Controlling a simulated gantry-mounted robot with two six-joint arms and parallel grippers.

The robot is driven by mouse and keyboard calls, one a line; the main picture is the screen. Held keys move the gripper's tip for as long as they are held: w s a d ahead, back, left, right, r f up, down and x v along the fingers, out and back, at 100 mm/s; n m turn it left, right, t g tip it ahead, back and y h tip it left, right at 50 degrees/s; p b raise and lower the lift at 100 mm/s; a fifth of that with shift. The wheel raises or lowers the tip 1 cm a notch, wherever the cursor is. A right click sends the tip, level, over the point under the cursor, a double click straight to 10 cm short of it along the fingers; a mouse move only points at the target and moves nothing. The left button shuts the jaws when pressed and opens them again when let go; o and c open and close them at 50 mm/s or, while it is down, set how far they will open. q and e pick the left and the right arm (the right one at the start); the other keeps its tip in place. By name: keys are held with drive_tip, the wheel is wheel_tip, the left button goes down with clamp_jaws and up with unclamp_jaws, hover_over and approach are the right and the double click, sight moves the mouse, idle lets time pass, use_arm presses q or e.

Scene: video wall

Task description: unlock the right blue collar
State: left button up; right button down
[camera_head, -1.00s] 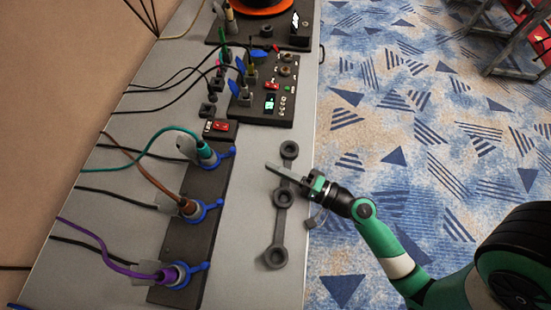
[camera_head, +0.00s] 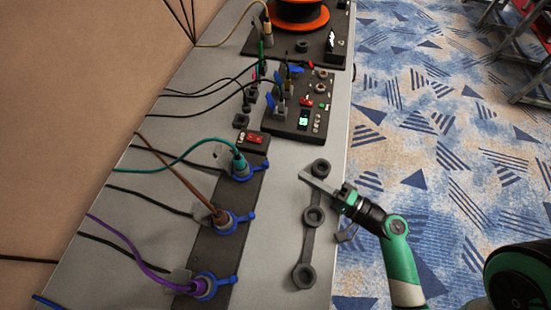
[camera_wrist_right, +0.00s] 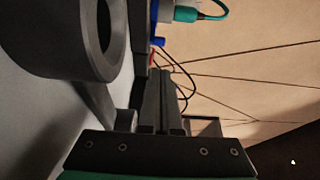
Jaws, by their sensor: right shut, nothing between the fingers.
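A dark strip (camera_head: 215,250) carries several plugs, each with a blue collar with a lever: one at the teal plug (camera_head: 249,170), one at the brown-cabled plug (camera_head: 243,217) and one at the purple plug (camera_head: 226,281). The levers point to the right. My right gripper (camera_head: 312,184) is shut and empty above the table, to the right of the teal plug's collar and apart from it. In the right wrist view its fingers (camera_wrist_right: 160,100) lie together, and a teal plug (camera_wrist_right: 188,13) shows beyond them. My left gripper is out of view.
A grey strap with ring-shaped caps (camera_head: 304,276) lies near the table's right edge, close under my right gripper; one ring looms large in the right wrist view (camera_wrist_right: 95,35). A switch box (camera_head: 255,141), a control panel (camera_head: 292,133) and an orange-rimmed reel (camera_head: 300,22) stand farther back.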

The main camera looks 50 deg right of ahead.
approach(250, 168)
drive_tip(key=w+d, duration=0.2)
drive_tip(key=w+d+r, duration=0.1)
drive_tip(key=w+d, duration=0.2)
drive_tip(key=shift+w, duration=0.15)
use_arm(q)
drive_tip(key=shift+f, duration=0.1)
